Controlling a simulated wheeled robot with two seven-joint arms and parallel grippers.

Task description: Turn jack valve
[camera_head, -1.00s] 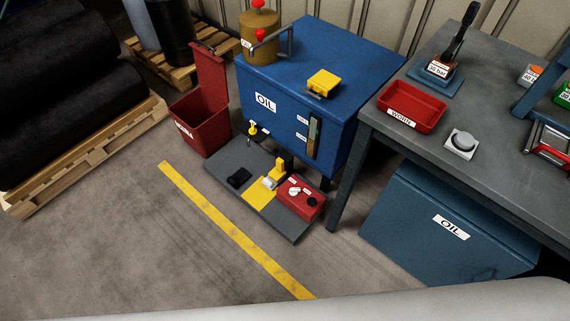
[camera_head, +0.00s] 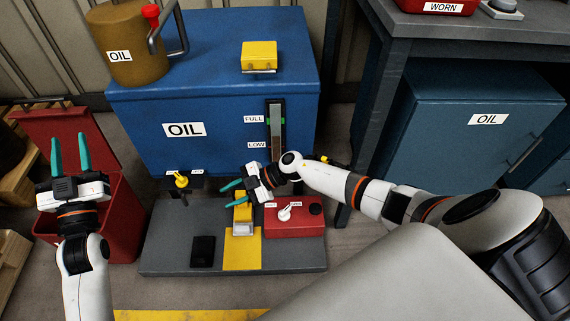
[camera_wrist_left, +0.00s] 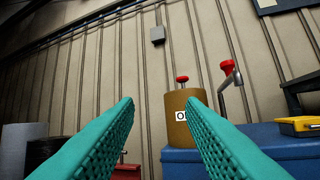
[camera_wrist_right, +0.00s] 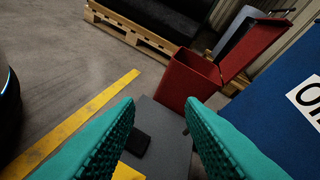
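A red box (camera_head: 305,228) sits on the right end of the grey floor plate (camera_head: 165,262). A white lever (camera_head: 288,211), which appears to be the jack valve, is on its top between small labels, with a black knob (camera_head: 316,208) to its right. A yellow jack (camera_head: 243,213) stands just left of the box, partly behind my right gripper. My right gripper (camera_head: 231,194) is open and empty, above and left of the lever, pointing left. My left gripper (camera_head: 69,147) is open and empty in front of the red bin, pointing up. Neither wrist view shows the lever.
The blue oil tank (camera_head: 215,90) stands behind the plate, with a yellow tap (camera_head: 181,180) low on its front. The open red bin (camera_head: 122,225) is at the left. A blue oil cabinet (camera_head: 455,130) and the bench leg (camera_head: 362,100) stand to the right. A black pad (camera_head: 203,250) lies on the plate.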

